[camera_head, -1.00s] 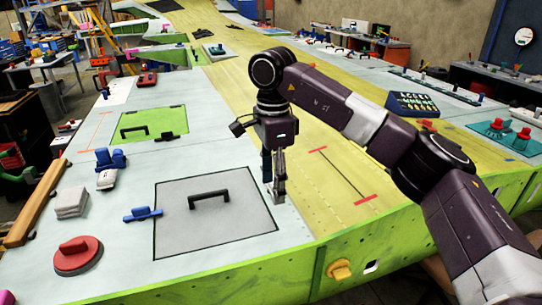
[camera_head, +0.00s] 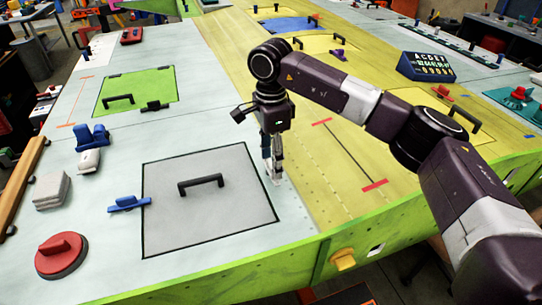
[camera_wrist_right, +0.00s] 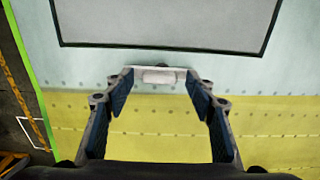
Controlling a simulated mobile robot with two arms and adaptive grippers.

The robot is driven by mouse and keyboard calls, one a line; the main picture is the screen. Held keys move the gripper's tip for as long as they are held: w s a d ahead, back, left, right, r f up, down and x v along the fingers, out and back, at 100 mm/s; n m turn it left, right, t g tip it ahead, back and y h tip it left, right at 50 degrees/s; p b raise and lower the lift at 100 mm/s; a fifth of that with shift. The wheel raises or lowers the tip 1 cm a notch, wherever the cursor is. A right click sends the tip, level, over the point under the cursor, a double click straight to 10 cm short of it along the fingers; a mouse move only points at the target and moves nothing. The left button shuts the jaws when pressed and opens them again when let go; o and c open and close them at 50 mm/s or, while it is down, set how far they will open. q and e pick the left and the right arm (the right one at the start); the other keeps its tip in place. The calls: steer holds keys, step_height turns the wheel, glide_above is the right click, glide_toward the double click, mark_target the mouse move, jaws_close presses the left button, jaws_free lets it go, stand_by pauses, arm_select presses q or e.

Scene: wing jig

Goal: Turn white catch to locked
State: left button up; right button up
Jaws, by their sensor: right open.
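The white catch (camera_wrist_right: 158,76) is a small pale bar beside the grey panel in the right wrist view, with a dark round piece at its panel side. It lies crosswise between the fingertips of my right gripper (camera_wrist_right: 155,88). The fingers are spread, one on each side; I cannot tell if they touch it. In the head view my right gripper (camera_head: 272,170) points down just right of the grey panel (camera_head: 240,222), low over the pale surface. The catch is mostly hidden by the fingers there. My left gripper is not in view.
The panel carries a black handle (camera_head: 201,182). A blue catch (camera_head: 128,204) sits at its left edge. A red round knob (camera_head: 61,254), grey blocks (camera_head: 52,190) and a blue clamp (camera_head: 92,138) stand further left. A yellow knob (camera_head: 343,259) juts from the green front edge.

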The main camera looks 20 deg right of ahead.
steer(key=shift+f, duration=0.25)
steer(key=c, duration=1.2)
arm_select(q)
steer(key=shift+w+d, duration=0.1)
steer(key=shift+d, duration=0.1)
arm_select(e)
steer(key=shift+o, duration=0.2)
